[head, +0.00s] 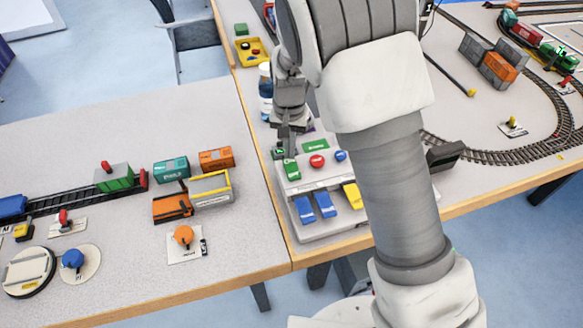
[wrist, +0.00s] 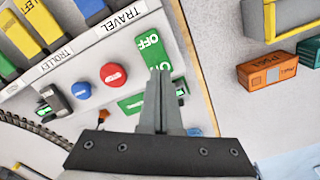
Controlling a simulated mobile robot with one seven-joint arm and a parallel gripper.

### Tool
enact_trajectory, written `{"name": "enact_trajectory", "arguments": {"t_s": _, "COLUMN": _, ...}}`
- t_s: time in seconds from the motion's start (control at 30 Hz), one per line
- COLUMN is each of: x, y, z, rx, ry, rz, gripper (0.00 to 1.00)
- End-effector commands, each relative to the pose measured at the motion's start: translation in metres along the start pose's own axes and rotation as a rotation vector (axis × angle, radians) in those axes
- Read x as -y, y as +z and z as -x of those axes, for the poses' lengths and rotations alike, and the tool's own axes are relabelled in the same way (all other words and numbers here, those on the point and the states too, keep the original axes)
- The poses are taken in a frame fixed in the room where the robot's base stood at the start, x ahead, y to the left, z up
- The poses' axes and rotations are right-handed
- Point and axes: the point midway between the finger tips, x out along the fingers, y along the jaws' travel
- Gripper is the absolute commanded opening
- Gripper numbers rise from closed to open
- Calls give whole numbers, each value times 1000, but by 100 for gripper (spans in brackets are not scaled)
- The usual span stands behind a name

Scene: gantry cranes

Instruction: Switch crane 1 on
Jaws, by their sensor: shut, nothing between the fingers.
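A grey control panel (head: 327,225) stands on the table at the front; it also shows in the wrist view (wrist: 85,100). A green switch plate (head: 291,171) sits at its left edge. In the wrist view the plate (wrist: 150,50) reads OFF at one end, and my fingers cover part of the other end. My gripper (head: 288,148) is shut and empty, just behind and above the plate. In the wrist view my gripper (wrist: 159,78) points at the plate; I cannot tell whether it touches. The switch's position is hidden by the fingers.
Beside the plate are a red button (head: 317,161) and a blue button (head: 340,155). Blue levers (head: 305,209) and a yellow lever (head: 352,196) stand in front. An orange container (head: 216,158) and other train parts lie on the left table. My arm hides the panel's right side.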

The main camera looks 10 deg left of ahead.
Motion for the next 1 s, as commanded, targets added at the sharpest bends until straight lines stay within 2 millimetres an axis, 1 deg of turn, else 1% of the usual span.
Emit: {"name": "enact_trajectory", "arguments": {"t_s": 1.0, "x": 0, "y": 0, "z": -13, "rx": 0, "ry": 0, "rz": 0, "gripper": 0}}
